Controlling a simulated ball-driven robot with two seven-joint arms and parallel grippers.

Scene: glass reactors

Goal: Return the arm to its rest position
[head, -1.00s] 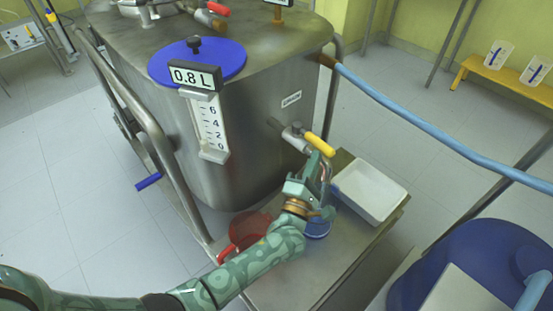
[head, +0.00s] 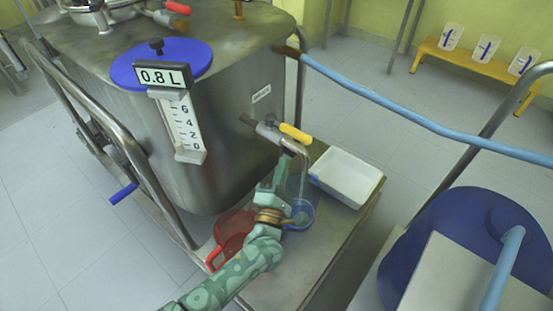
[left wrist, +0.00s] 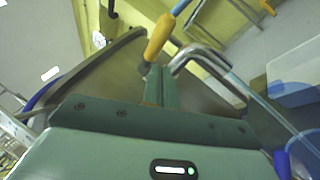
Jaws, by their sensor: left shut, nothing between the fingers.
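My left arm comes in from the bottom of the head view. Its left gripper (head: 282,166) is just below and left of the tap's yellow handle (head: 295,133). In the left wrist view the fingers (left wrist: 160,86) are shut and empty, with the yellow handle (left wrist: 158,38) beyond their tips, apparently apart from them. The bent metal spout (head: 301,150) points down over a clear blue-tinted container (head: 301,214), partly hidden by my gripper. A thin pale streak below the spout looks like liquid. My right gripper is out of view.
The steel tank (head: 225,110) carries a display reading 0.8 L (head: 162,77). A red jug (head: 232,232) stands beside my forearm and a white tray (head: 346,176) lies right of the spout. A blue drum (head: 455,240) and blue hose (head: 400,107) are at the right.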

